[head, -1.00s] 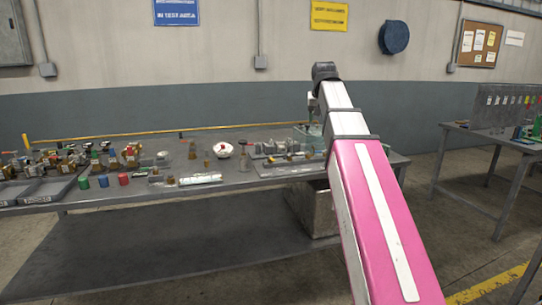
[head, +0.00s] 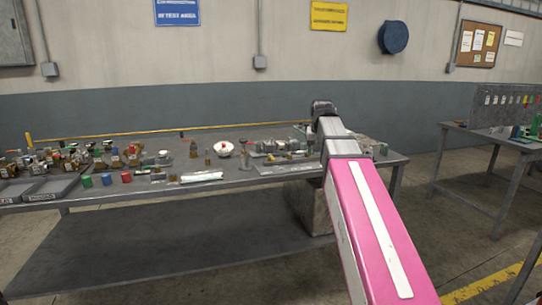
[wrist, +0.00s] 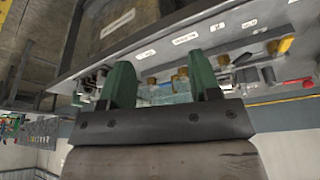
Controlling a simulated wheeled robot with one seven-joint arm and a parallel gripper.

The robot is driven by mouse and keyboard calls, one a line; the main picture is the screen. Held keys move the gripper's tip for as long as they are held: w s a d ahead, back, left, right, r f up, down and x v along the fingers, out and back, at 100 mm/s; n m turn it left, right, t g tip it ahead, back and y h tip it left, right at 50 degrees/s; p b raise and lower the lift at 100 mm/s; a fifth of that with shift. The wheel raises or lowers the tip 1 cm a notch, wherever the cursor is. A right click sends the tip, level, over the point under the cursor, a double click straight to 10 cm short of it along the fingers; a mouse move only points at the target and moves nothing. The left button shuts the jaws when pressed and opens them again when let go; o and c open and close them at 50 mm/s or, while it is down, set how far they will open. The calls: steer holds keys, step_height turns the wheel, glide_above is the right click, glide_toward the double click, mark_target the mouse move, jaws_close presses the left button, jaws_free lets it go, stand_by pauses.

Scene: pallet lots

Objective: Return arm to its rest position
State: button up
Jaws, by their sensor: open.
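My gripper shows in the wrist view (wrist: 162,82) with its two green fingers apart and nothing between them. Behind the fingers, the workbench and small parts on it appear turned over in that view. In the head view, my pink and white arm reaches from the lower right toward the right end of the workbench (head: 280,198). The gripper itself is hidden there behind the arm's far end. I cannot tell how far the fingers are above the bench top.
Small parts crowd the bench's left side near grey trays (head: 52,187). A metal box (head: 311,206) is under the bench. A second table (head: 490,140) stands at right, with open floor between.

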steer(key=s+f+g, duration=0.1)
steer(key=s+f, duration=0.5)
steer(key=f, duration=0.7)
steer(key=s+f+g, duration=0.1)
steer(key=s+f, duration=0.5)
steer(key=f, duration=0.7)
steer(key=s+f+n+g, duration=0.1)
steer(key=s+f, duration=0.6)
steer(key=f, duration=0.7)
steer(key=shift+d+g, duration=0.3)
steer(key=shift+d, duration=0.05)
